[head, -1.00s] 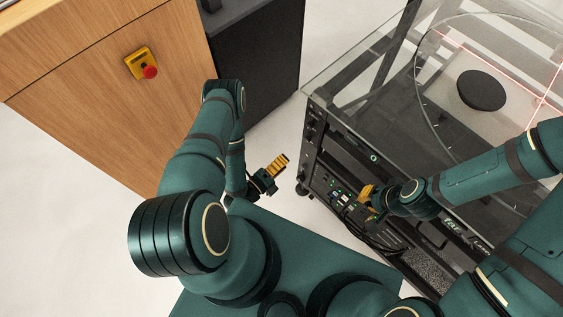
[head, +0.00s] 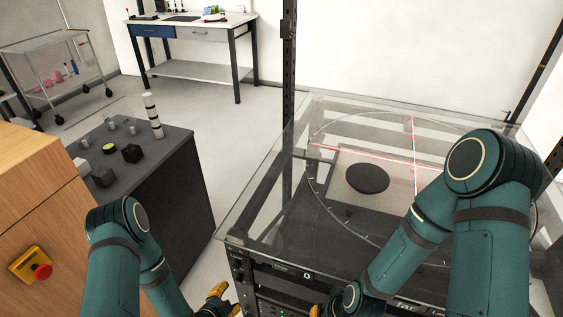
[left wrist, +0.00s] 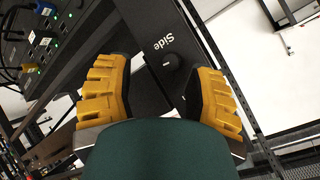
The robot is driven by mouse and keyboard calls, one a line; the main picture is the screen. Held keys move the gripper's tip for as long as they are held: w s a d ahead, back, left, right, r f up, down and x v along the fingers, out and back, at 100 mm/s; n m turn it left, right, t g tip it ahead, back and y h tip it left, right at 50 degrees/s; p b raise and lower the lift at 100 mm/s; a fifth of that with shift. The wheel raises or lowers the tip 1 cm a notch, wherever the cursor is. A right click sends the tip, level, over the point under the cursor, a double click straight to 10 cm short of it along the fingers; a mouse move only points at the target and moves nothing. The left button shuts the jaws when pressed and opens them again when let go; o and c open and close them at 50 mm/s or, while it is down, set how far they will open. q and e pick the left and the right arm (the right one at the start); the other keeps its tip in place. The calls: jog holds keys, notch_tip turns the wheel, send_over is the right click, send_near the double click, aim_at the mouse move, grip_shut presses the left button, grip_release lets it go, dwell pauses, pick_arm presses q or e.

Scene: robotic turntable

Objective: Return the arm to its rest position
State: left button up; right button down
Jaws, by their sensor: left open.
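My left gripper (head: 222,301) shows at the bottom of the head view, low beside the left front of the glass-topped turntable cabinet (head: 262,210). Its yellow fingers stand apart in the left wrist view (left wrist: 165,92), with nothing held between them. Past them the left wrist view shows a dark panel marked "Side" with a round black knob (left wrist: 174,62). My right arm reaches over the right part of the cabinet. Only a small yellow piece of my right gripper (head: 316,311) shows at the bottom edge, and its fingers are mostly hidden.
A wooden cabinet with a red emergency button (head: 41,271) stands at the left. A dark bench (head: 172,160) holds small black and grey parts. A black disc (head: 367,178) lies on the turntable under red laser lines. Open floor lies between bench and turntable.

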pick_arm(q)
jog(key=s+d+r+n+g, duration=0.6)
jog(key=s+r+n+g, duration=0.2)
jog(key=n, duration=0.7)
notch_tip(320, 180, up, 3)
jog(key=shift+s+d+f+g, duration=0.2)
jog(key=shift+s+d+g, duration=0.2)
jog(key=shift+s, duration=0.8)
jog(key=shift+a, duration=0.1)
jog(key=shift+c, duration=0.7)
